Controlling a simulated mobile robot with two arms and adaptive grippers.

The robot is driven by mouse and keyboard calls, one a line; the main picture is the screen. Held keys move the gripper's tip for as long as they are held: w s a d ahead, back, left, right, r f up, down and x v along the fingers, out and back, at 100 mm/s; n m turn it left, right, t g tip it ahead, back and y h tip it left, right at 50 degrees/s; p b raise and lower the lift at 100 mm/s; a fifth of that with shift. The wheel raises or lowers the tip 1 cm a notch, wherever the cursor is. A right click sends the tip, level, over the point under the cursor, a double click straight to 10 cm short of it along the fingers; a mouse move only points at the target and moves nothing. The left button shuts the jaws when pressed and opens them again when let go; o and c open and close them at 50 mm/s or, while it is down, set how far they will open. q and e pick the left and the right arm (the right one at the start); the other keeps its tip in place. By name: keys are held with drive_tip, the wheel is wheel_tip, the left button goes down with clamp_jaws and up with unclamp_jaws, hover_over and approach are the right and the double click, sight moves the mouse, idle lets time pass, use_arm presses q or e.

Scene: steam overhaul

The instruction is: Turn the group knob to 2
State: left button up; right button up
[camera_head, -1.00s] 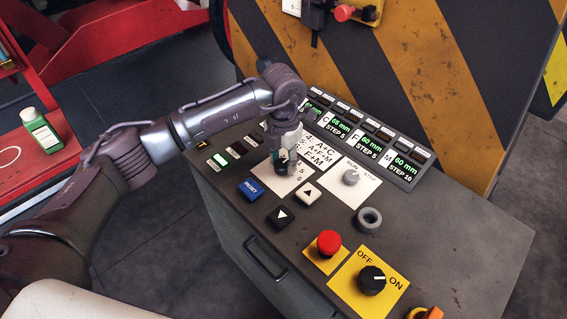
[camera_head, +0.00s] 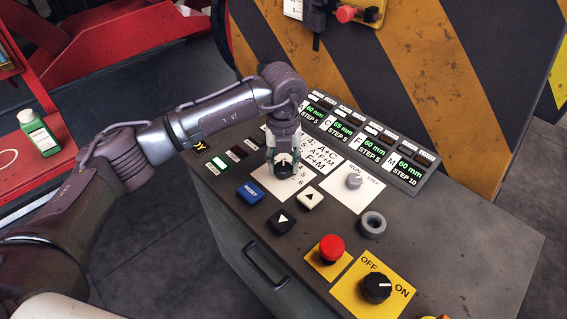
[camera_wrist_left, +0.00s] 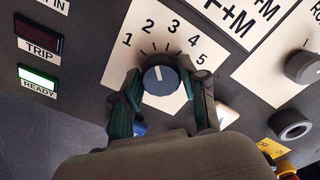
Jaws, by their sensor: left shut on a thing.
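The group knob (camera_wrist_left: 160,78) is round and dark with a pale pointer line, on a white plate (camera_wrist_left: 120,72) numbered from 1 upward. In the left wrist view its line points nearly straight up, around the space between 2 and 3; I cannot tell the exact setting. My left gripper (camera_wrist_left: 165,84) has a dark green finger on each side of the knob and is shut on it. In the head view the left gripper (camera_head: 284,160) reaches down over the knob (camera_head: 284,170) and partly hides it and its numbers. My right gripper is not in view.
Close by are a blue reset button (camera_head: 250,192), two arrow buttons (camera_head: 311,198), a grey run/step knob (camera_head: 354,180) and a grey ring (camera_head: 371,224). A red mushroom button (camera_head: 331,247) and a black off/on knob (camera_head: 376,287) are nearer. Green displays (camera_head: 374,150) line the back.

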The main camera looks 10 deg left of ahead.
sight(283, 165)
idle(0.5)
use_arm(q)
drive_tip(key=o, duration=1.1)
drive_tip(key=shift+o, duration=0.2)
wheel_tip(283, 165, up, 12)
